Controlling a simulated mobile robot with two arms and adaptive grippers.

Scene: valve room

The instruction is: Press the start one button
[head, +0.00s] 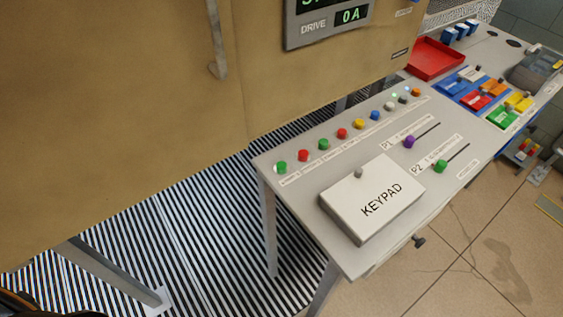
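A grey console (310,200) carries a slanting row of small round buttons along its far edge. At the near left end is a green button (281,168), then a red button (303,155), another green button (323,144) and another red button (342,133). White label strips lie in front of them, with print too small to read surely, so I cannot tell which one is start one. No button is covered. Neither of my grippers is in view.
A white box marked KEYPAD (372,198) stands on the console, near a purple slider knob (408,141) and a green slider knob (439,166). A tan cabinet (130,90) rises behind at left. A red tray (435,60) lies farther back. Tiled floor is open at lower right.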

